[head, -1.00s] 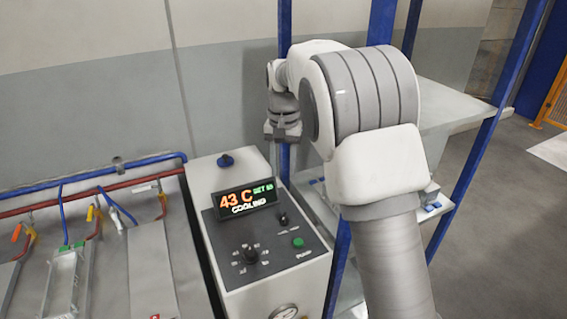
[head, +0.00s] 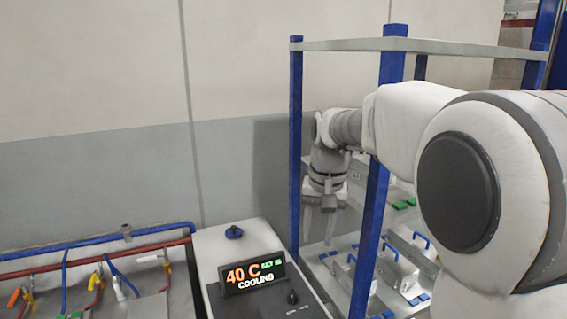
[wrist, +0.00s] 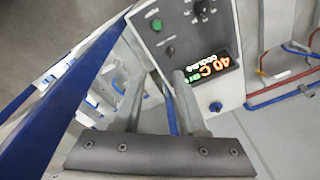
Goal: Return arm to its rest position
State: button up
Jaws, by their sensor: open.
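My arm reaches in from the right of the head view, and its near joint fills the right side. My gripper (head: 320,222) hangs pointing down beside the blue-framed rack, with its two fingers apart and nothing between them. In the wrist view my gripper (wrist: 160,88) shows at the bottom and middle, its fingers extending toward the control unit. The control unit (head: 222,252) stands left of my gripper in the head view. Its display (head: 255,275) reads 40 C and COOLING. It also shows in the wrist view (wrist: 213,70).
A rack with blue posts (head: 296,150) and shelves holding grey units with blue handles (head: 385,270) stands close around my arm. Blue and red pipes (head: 90,245) run along the wall at left. The space above the control unit is clear.

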jog(key=s+d+n+t, duration=0.1)
jog(key=s+d+t, duration=0.1)
jog(key=s, duration=1)
jog(key=s+d+n+t, duration=0.1)
jog(key=s+d, duration=0.3)
jog(key=s, duration=0.8)
jog(key=shift+d+t+h, duration=0.3)
jog(key=shift+d+t, duration=0.1)
jog(key=shift+t, duration=0.2)
